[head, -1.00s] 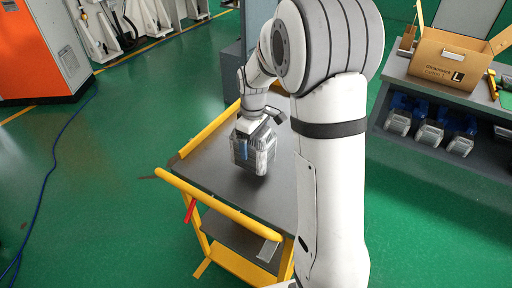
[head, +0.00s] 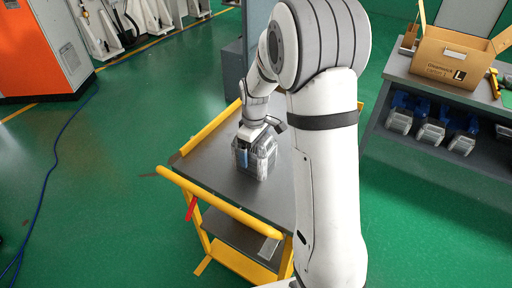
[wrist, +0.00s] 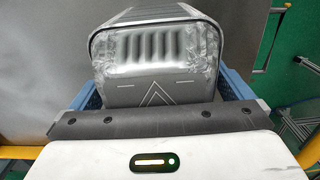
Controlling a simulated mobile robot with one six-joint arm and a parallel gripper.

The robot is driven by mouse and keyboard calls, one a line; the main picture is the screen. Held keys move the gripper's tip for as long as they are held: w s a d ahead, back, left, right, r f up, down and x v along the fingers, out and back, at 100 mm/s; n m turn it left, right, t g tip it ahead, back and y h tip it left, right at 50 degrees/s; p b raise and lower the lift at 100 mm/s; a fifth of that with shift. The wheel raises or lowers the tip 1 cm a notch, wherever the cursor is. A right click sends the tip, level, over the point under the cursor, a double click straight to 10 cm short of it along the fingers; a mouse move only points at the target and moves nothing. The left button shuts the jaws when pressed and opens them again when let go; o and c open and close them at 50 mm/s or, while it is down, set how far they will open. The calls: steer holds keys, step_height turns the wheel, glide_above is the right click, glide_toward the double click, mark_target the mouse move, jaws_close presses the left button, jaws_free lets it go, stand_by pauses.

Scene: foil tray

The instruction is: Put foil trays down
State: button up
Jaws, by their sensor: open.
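The foil trays (head: 264,160) form a silvery stack on the dark top of the yellow-railed cart (head: 212,168). In the wrist view the stack (wrist: 155,60) fills the middle, with a crinkled foil rim and a ribbed inside. My gripper (head: 247,152) is open and still around the stack, with blue fingers at its left and right sides in the wrist view. The stack looks upright and seems to rest on the cart top. Its underside and the fingertips are hidden.
An orange cabinet (head: 38,50) stands at the far left. The cart top is bare around the stack. A blue cable (head: 50,170) crosses the green floor.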

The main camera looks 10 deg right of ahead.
step_height(320, 180, up, 12)
steer(key=shift+f+b, duration=0.15)
steer(key=shift+b, duration=0.25)
steer(key=shift+s+r, duration=0.1)
steer(key=shift+r, duration=0.2)
steer(key=s+r+m+t, duration=0.1)
steer(key=s+m, duration=0.8)
steer(key=s, duration=1.4)
steer(key=shift+s+d+t, duration=0.3)
steer(key=shift+t, duration=0.6)
steer(key=shift+r, duration=0.1)
